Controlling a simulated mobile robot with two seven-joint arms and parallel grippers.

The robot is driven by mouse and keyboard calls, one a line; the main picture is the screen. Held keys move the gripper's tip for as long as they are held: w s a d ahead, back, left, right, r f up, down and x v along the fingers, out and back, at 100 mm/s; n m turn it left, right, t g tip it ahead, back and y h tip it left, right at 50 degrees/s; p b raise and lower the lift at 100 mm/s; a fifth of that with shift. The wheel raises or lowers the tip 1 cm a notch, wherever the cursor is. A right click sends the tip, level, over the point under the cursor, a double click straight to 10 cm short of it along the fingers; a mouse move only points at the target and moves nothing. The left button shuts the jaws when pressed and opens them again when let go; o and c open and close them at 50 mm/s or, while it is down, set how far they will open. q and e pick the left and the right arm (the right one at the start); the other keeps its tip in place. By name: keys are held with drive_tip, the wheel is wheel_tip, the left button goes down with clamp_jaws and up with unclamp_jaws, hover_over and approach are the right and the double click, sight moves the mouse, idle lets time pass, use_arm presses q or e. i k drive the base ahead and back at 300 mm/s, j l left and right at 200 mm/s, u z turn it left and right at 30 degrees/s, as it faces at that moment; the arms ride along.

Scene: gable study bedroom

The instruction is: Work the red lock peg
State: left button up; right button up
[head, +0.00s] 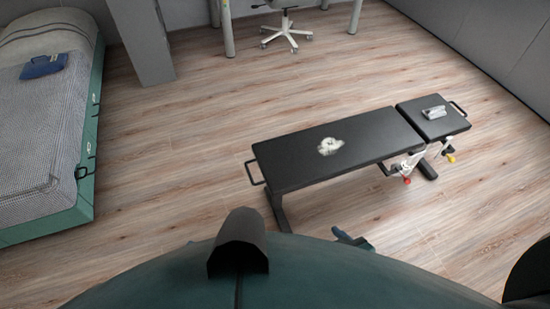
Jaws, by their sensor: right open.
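The red lock peg (407,180) shows as a small red knob under the weight bench (290,163), on the white metal bracket near the gap between its long and short pads. Its shaft is too small to make out. My right gripper (352,239) shows only as a small dark shape past the edge of my body. It is open, and it is well to the lower left of the peg, apart from it. My left gripper is not in view.
A yellow knob (451,158) sits right of the red one. A white coiled thing (330,146) lies on the long pad, a grey object (434,113) on the short pad. A bed (84,150) stands left, a chair (286,32) at the back. Floor around the bench is clear.

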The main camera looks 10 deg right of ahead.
sight(407, 181)
drive_tip(key=k+j+z, duration=0.1)
drive_tip(key=z, duration=1.4)
